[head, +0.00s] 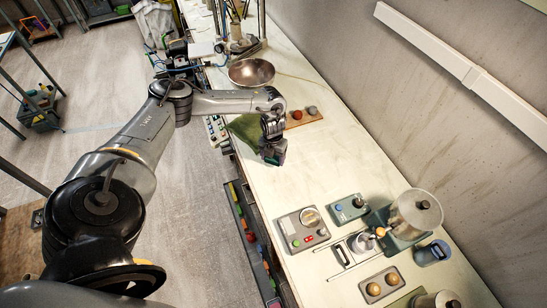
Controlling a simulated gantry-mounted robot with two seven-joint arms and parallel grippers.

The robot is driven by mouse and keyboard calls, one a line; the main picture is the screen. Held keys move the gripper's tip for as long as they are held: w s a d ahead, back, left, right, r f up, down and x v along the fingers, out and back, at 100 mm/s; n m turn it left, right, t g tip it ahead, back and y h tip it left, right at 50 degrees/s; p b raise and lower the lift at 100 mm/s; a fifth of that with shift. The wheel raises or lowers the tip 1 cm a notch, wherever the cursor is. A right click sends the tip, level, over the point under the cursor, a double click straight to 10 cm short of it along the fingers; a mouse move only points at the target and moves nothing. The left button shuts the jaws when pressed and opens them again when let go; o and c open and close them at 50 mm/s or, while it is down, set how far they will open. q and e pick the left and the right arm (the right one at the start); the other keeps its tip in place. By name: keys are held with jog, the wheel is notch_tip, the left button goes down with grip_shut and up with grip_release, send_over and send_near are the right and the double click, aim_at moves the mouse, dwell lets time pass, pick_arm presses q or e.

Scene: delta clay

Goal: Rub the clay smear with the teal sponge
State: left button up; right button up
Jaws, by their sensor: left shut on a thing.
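My left gripper (272,155) points down at the worktop, beside the green cloth. It is shut on the teal sponge (273,160), of which only a small dark teal part shows below the fingers. The sponge is at or just above the pale worktop; I cannot tell if it touches. No clay smear can be made out; it may be hidden under the sponge or the gripper. My right gripper does not show.
A green cloth (243,130) lies left of the gripper. A wooden board (302,119) with a red and a grey lump and a metal bowl (251,72) stand behind. Worktop between is clear.

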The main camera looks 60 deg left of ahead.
pick_arm(q)
jog(key=shift+r+p, duration=1.15)
jog(key=shift+r, duration=0.5)
